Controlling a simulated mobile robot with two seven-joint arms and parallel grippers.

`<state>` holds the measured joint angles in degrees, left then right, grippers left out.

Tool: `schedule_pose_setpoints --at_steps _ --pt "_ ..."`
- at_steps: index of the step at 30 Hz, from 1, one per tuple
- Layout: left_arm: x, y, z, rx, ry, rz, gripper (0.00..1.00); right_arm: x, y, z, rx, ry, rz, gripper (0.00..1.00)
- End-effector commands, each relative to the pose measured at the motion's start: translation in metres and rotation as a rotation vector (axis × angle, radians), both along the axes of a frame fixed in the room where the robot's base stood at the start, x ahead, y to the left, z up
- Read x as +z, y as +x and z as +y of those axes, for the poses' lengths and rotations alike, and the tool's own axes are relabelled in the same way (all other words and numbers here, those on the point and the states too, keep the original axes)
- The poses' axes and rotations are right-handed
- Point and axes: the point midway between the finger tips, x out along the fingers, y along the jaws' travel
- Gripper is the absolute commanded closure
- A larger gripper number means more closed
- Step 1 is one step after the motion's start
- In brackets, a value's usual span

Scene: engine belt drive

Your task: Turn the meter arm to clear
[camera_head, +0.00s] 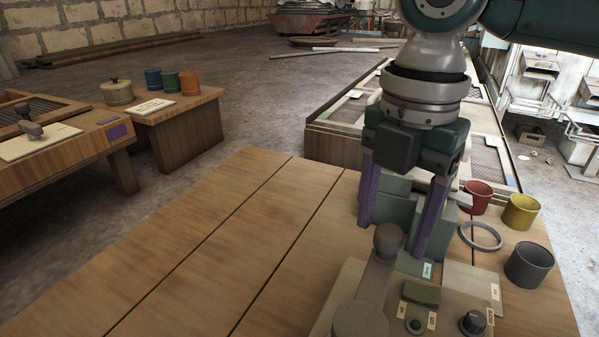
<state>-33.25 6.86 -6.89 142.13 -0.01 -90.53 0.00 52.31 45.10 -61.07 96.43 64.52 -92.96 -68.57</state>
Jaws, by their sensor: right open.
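The meter arm (372,282) is a grey lever on a beige panel (455,318) at the bottom right. Its round pivot is at the bottom edge of the picture and its knob points up, away from me. My right gripper (390,238) points down with its two purple fingers apart. The fingertips are on either side of the lever's knob in the picture; I cannot tell whether they touch it. The panel also carries a green button (415,326), a dark dial (473,322) and small labels too small to read. My left gripper is not in view.
A grey-green block (398,187) stands behind the fingers. Red (478,196), yellow (521,211) and dark grey (528,265) cups and a grey ring (481,236) are at the right. The left part of the wooden table (210,255) is clear. Smaller tables stand at the far left.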

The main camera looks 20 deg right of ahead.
Motion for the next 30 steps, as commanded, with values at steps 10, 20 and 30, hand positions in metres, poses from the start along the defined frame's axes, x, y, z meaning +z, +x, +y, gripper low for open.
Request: schedule_pose_setpoints --at_steps 10,20,30 --pt "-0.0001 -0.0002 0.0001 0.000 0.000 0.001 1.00 0.0003 -0.0002 0.0001 0.000 0.000 0.001 0.54" --pt "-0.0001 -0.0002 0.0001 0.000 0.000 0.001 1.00 0.0004 -0.0002 0.0001 0.000 0.000 0.001 0.92" --pt "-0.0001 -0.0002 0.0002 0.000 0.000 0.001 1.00 0.0006 -0.0003 0.0002 0.000 0.001 0.001 1.00"
